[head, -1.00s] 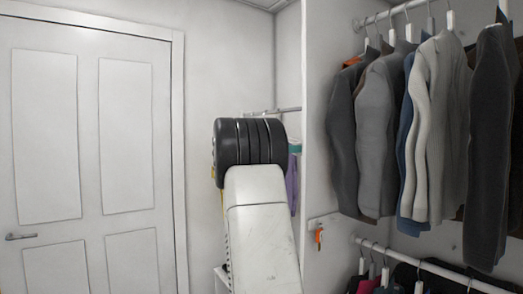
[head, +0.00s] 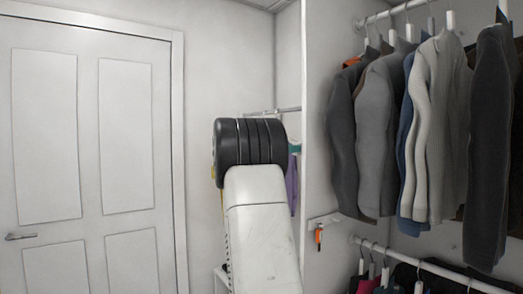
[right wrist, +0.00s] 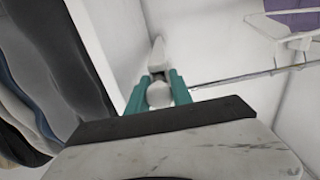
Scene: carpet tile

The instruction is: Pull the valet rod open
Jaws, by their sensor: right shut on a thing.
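The white round knob of the valet rod (right wrist: 159,95) sits between the teal fingers of my right gripper (right wrist: 161,88) in the right wrist view. The fingers are shut on it. A white bracket-like piece stands just behind the knob, by a white wall or panel. How far the rod is out I cannot tell. In the head view my own arm hides most of the right gripper and the rod. My left gripper is not in view.
A white closet panel (head: 316,120) stands right of my arm. Jackets (head: 375,140) hang beyond it, with more clothes (head: 405,275) below. A thin rail (right wrist: 245,76) and a purple garment (right wrist: 300,20) are close by. A closed white door (head: 90,150) is at left.

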